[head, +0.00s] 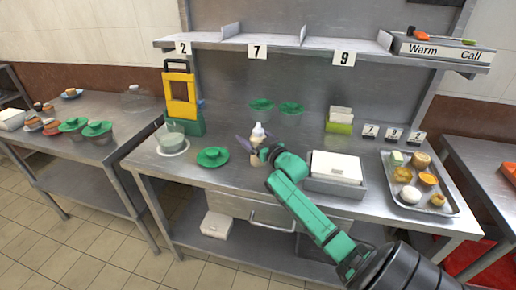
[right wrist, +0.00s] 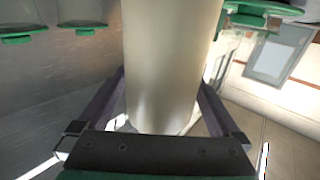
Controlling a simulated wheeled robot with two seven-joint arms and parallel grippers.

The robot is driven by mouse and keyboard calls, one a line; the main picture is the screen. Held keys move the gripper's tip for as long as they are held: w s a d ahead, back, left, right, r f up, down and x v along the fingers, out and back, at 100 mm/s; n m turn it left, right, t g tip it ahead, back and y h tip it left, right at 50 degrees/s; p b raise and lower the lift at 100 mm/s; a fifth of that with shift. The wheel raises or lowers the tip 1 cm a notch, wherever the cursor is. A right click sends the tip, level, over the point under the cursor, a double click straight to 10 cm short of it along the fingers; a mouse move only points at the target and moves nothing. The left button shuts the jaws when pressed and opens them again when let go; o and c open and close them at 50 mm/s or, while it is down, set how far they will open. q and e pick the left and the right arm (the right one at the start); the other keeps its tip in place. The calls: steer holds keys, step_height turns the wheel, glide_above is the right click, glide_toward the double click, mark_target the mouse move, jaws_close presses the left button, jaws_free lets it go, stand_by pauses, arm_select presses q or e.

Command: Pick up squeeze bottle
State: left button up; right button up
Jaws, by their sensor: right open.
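The squeeze bottle (head: 258,131) stands on the steel counter, pale with a whitish top; its lower part is partly hidden by my right gripper. My right gripper (head: 255,149) is open at the bottle, with its dark fingers on either side. In the right wrist view the bottle's smooth beige body (right wrist: 170,65) fills the middle between the two spread fingers of my right gripper (right wrist: 160,105). I cannot tell whether either finger touches it. My left gripper is not in view.
A box of white sheets (head: 336,168) is close on the right, beside my forearm. A food tray (head: 448,206) lies further right.

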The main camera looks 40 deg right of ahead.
steer(key=shift+s, duration=0.1)
steer(key=c, duration=0.9)
steer(key=shift+o, duration=0.2)
steer(key=shift+r, duration=0.1)
steer(key=shift+r, duration=0.1)
